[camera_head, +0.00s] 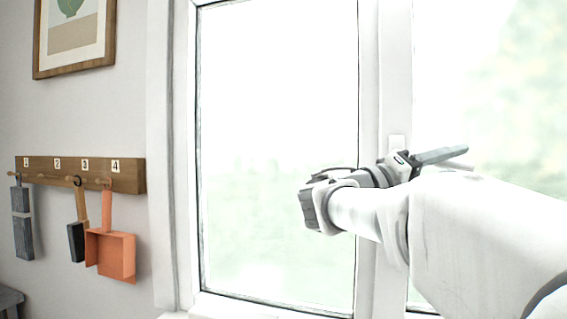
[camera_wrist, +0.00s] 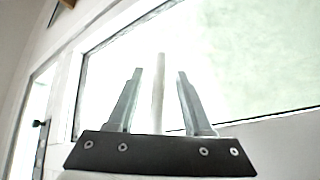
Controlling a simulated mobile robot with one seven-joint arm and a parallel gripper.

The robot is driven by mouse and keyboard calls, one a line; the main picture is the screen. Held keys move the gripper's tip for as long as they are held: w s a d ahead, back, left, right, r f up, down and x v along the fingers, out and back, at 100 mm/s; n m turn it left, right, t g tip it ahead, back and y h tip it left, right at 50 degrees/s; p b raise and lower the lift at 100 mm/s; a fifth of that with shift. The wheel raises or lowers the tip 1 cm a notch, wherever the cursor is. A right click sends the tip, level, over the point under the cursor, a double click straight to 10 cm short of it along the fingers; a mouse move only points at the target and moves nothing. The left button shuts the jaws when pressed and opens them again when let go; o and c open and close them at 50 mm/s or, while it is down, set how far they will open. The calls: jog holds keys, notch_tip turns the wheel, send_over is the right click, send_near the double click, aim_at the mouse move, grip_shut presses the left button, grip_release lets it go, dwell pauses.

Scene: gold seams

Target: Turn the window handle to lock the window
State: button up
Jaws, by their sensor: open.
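The white window handle shows in the wrist view as a pale bar (camera_wrist: 158,95) standing between the two fingers of my gripper (camera_wrist: 159,72). The fingers are open, one on each side, with a visible gap to the bar on both sides. In the head view, my gripper (camera_head: 441,156) is at the window's middle frame, its grey finger pointing right. The handle's white base plate (camera_head: 397,142) shows just above my wrist. A pale bar tip (camera_head: 460,166), seemingly the handle lever lying about sideways, shows below the finger. My arm hides the rest.
The white window frame (camera_head: 370,60) surrounds bright panes. On the left wall, a wooden hook rail (camera_head: 130,176) carries an orange dustpan (camera_head: 112,254), a brush (camera_head: 76,240) and a grey item (camera_head: 22,225). A framed picture (camera_head: 74,68) hangs above.

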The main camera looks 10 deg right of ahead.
jog(key=shift+d, duration=0.15)
grip_shut()
dwell(1.4)
